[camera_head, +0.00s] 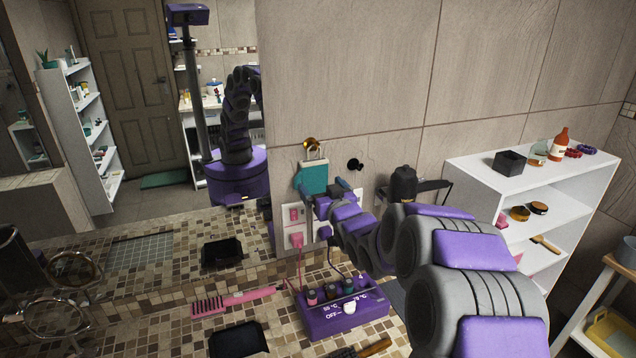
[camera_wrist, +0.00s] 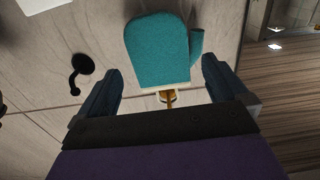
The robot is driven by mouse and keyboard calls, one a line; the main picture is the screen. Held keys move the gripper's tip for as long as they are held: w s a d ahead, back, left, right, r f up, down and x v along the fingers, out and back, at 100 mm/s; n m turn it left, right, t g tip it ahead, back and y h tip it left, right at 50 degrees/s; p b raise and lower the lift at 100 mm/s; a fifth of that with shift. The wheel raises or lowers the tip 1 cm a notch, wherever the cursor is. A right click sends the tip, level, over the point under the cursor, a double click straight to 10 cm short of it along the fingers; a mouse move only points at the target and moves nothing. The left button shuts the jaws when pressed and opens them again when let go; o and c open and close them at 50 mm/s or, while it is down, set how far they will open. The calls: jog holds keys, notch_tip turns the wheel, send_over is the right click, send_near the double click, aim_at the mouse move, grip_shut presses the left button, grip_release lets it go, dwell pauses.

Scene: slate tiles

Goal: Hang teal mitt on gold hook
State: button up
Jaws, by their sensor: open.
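The teal mitt (camera_head: 313,178) hangs against the tiled wall, its pale cuff up and its body down. The gold hook (camera_head: 311,144) is just above the cuff. The mitt's loop appears to be over the hook, though the exact contact is too small to tell. In the wrist view, the picture is turned over: the mitt (camera_wrist: 158,48) is above, and the gold hook (camera_wrist: 170,98) is at its cuff. My gripper (camera_head: 327,191) is open at the mitt's lower part. Its fingers stand on either side of the mitt, apart from it.
A black hook (camera_head: 355,164) is on the wall to the right. Wall sockets (camera_head: 296,216) with pink and dark plugs are below the mitt. A purple box with knobs (camera_head: 343,312) and a pink comb (camera_head: 232,301) lie on the mosaic counter. A white shelf (camera_head: 520,185) stands right.

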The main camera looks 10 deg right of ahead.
jog(key=s+d+f+m+g+h, duration=0.1)
jog(key=s+d+f+g, duration=0.15)
jog(key=s, duration=0.75)
jog(key=s+d+f+g+h+p, duration=0.15)
jog(key=s+f+g, duration=0.25)
jog(key=s, duration=0.6)
jog(key=s+d+f+m+g+h, duration=0.1)
jog(key=s+f+g+h, duration=0.2)
jog(key=s, duration=0.7)
jog(key=s+a+g+y, duration=0.1)
jog(key=s+g, duration=0.4)
jog(key=s, duration=0.8)
jog(key=s+a+g+y, duration=0.1)
jog(key=s+a+g, duration=0.3)
jog(key=s, duration=0.9)
jog(key=shift+a+r+g, duration=0.15)
jog(key=shift+r+g, duration=0.3)
